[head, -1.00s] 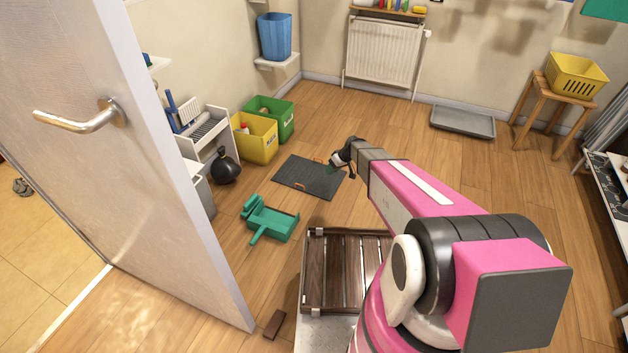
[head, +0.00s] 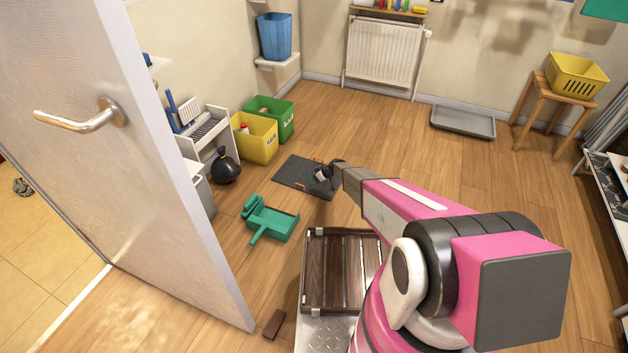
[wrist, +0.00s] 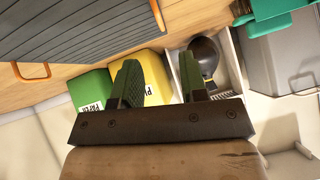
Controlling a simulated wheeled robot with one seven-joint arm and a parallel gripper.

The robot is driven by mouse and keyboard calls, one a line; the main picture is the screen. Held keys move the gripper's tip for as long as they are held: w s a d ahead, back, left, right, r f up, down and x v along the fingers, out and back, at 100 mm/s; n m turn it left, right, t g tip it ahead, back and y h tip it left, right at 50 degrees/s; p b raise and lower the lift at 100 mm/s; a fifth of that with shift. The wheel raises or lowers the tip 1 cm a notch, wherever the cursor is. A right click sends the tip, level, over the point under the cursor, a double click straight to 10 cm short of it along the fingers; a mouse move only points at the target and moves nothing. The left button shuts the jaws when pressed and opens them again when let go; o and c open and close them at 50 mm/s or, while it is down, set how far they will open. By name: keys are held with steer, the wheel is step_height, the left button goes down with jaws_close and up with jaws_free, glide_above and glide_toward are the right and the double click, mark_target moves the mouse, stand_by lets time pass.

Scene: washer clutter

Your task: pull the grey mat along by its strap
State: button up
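The dark grey ribbed mat (head: 293,172) lies flat on the wooden floor in the head view, partly covered by my gripper. In the wrist view the mat (wrist: 80,28) fills the upper left. One orange strap (wrist: 33,72) stands out from its edge there, and another orange strap (wrist: 157,17) shows at its right end. My gripper (head: 324,174) is over the right part of the mat. In the wrist view its two green-padded fingers (wrist: 160,80) are apart, with nothing held between them. Both straps are clear of the fingers. The head view does not show the gripper's height clearly.
A green dustpan-like tray (head: 272,222) lies in front of the mat. A slatted wooden crate (head: 340,268) is nearer. Floor right of the mat is clear.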

steer(key=x, duration=1)
steer(key=shift+a+f, duration=0.25)
steer(key=shift+f, duration=0.05)
jaws_close()
